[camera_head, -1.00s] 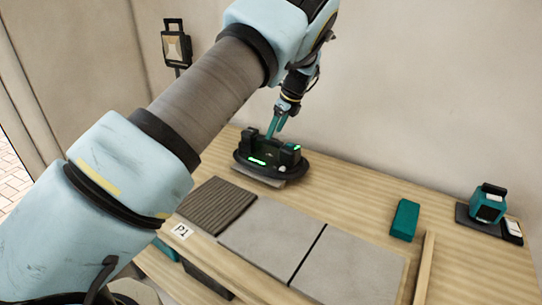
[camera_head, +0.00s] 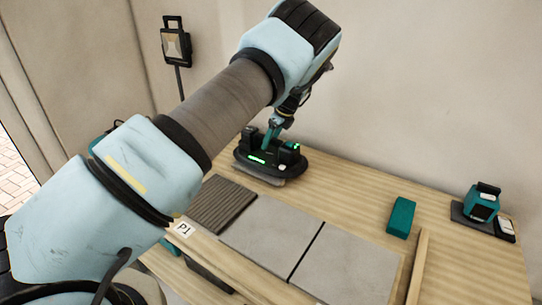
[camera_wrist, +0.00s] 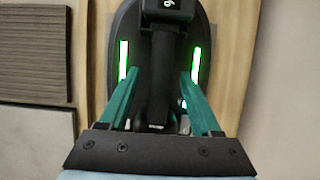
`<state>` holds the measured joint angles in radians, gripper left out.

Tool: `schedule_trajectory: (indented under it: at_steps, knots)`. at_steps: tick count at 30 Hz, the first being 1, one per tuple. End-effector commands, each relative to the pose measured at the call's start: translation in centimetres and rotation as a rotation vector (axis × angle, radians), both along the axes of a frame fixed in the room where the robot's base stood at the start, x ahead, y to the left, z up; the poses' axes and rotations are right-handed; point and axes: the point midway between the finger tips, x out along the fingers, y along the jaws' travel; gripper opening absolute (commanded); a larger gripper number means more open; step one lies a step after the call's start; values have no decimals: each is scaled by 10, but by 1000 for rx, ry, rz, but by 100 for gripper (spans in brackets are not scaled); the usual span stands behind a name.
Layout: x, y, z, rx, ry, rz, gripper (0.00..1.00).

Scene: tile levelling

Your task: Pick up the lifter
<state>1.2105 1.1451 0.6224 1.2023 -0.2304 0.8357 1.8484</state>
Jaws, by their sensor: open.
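The lifter (camera_head: 268,165) is a dark oval device with green lights and upright end posts. It sits on a grey slab at the back of the wooden table in the head view. In the wrist view the lifter (camera_wrist: 158,75) fills the middle, with a black handle bar running lengthwise between two green light strips. My gripper (camera_wrist: 158,88) has teal fingers, spread apart on either side of the handle. In the head view my gripper (camera_head: 268,140) points down at the lifter, partly merging with it. Contact with the handle cannot be told.
Grey tiles (camera_head: 265,225) and a ribbed dark patch (camera_head: 222,204) lie in front of the lifter. A teal block (camera_head: 401,217) and a teal device (camera_head: 482,203) are to the right. A work lamp (camera_head: 176,45) stands by the wall behind. A wooden strip (camera_head: 418,268) edges the tiles.

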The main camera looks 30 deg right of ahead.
Motion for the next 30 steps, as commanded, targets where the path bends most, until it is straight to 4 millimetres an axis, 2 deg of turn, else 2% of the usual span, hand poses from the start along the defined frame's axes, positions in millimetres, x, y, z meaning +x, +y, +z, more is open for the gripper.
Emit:
schedule_trajectory:
  at_steps: [16, 30]
  knots:
    - [0, 0, -4, 0, 0, -1, 64]
    - [0, 0, -4, 0, 0, 0, 11]
